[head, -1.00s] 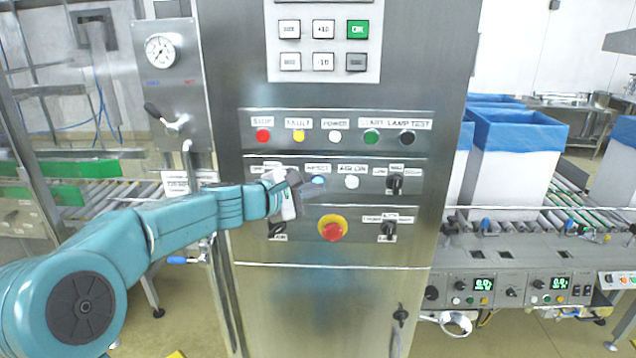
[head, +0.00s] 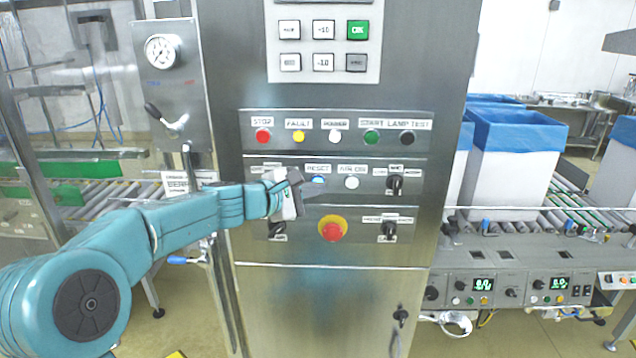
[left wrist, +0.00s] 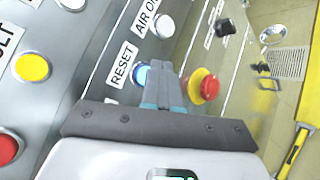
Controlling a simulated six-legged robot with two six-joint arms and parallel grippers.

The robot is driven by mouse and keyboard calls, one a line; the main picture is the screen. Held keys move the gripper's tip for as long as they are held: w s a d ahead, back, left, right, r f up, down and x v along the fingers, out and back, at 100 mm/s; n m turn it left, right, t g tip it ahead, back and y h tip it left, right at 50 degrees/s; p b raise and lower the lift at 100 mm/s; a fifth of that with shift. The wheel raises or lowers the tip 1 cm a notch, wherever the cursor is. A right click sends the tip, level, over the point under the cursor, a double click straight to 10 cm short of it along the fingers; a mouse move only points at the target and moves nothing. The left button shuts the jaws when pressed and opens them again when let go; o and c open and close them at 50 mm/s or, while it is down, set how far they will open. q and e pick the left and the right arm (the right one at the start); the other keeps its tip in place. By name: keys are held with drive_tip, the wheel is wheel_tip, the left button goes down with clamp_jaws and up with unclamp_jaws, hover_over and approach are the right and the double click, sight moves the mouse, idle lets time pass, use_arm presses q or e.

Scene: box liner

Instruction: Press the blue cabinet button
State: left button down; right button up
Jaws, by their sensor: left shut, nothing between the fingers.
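The blue button (head: 318,181) sits under the RESET label on the steel cabinet (head: 300,90). My left gripper (head: 312,190) is shut and empty, with its fingertips just in front of and beside the blue button in the head view. In the left wrist view the blue button (left wrist: 142,76) shows partly behind the shut fingers (left wrist: 166,80), which cover its lower right side. I cannot tell whether the tips touch it. My right gripper is not in view.
A red emergency stop on a yellow ring (head: 333,229) sits just below the fingers. A white button (head: 351,182) is to the right. Above is a row with red, yellow, white, green and black buttons. A gauge panel (head: 172,80) stands left of the cabinet.

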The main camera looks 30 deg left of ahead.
use_arm(q)
drive_tip(key=shift+w+a, duration=0.15)
drive_tip(key=shift+w, duration=0.05)
drive_tip(key=shift+w+a, duration=0.2)
drive_tip(key=shift+w, duration=0.1)
idle(0.7)
idle(0.3)
drive_tip(key=shift+s+d+b, duration=0.4)
drive_tip(key=shift+s+b, duration=0.05)
drive_tip(key=shift+s, duration=0.2)
